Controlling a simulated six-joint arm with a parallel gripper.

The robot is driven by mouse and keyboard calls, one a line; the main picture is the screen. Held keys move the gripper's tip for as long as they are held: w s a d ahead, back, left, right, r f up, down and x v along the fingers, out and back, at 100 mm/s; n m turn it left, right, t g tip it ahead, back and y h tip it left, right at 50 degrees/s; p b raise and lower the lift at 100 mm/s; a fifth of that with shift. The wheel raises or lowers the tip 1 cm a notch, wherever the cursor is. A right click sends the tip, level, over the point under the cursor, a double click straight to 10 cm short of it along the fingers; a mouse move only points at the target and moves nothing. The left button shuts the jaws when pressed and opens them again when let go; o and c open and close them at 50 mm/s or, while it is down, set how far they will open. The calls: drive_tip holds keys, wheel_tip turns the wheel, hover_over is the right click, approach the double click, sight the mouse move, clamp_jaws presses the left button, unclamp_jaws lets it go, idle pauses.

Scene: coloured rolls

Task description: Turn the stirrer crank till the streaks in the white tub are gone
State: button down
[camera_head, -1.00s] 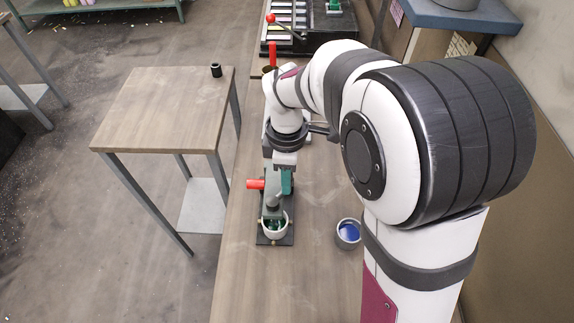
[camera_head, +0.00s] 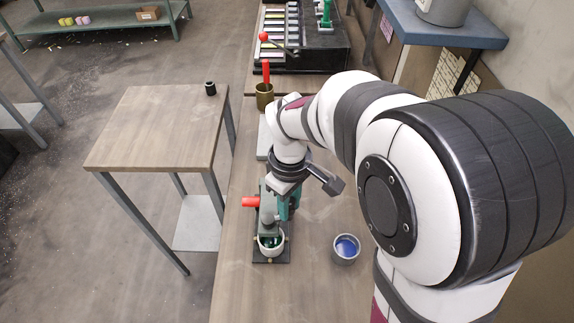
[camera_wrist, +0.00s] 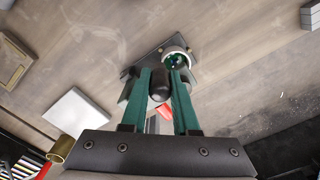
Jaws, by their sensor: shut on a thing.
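The white tub (camera_head: 282,240) stands on the dark base of the stirrer (camera_head: 261,254), on the bench. Dark green shows inside the tub, with some paler marks that may be streaks; it also shows in the wrist view (camera_wrist: 186,52). My gripper (camera_head: 280,207) is over the stirrer, just behind the tub. In the wrist view my two green fingers (camera_wrist: 161,76) stand either side of a dark rounded knob (camera_wrist: 159,92), apparently the crank's grip, and are shut on it. The crank arm is mostly hidden. A red part (camera_head: 250,202) sticks out left of the stirrer.
A grey cup of blue (camera_head: 346,250) stands right of the stirrer. A brass pot (camera_head: 264,97) with a red handle and a pale plate (camera_wrist: 80,115) lie behind. A side table (camera_head: 150,130) with a small black cup (camera_head: 210,88) stands left.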

drive_tip(key=shift+s+a+m, duration=0.35)
drive_tip(key=shift+s+m, duration=0.45)
drive_tip(key=shift+m, duration=1.55)
drive_tip(key=shift+s+a+m, duration=0.3)
drive_tip(key=shift+s+m, duration=0.55)
drive_tip(key=shift+m, duration=1.55)
drive_tip(key=shift+s+a+m, duration=0.35)
drive_tip(key=shift+s+m, duration=0.45)
drive_tip(key=shift+m, duration=1.55)
drive_tip(key=c, duration=0.7)
unclamp_jaws()
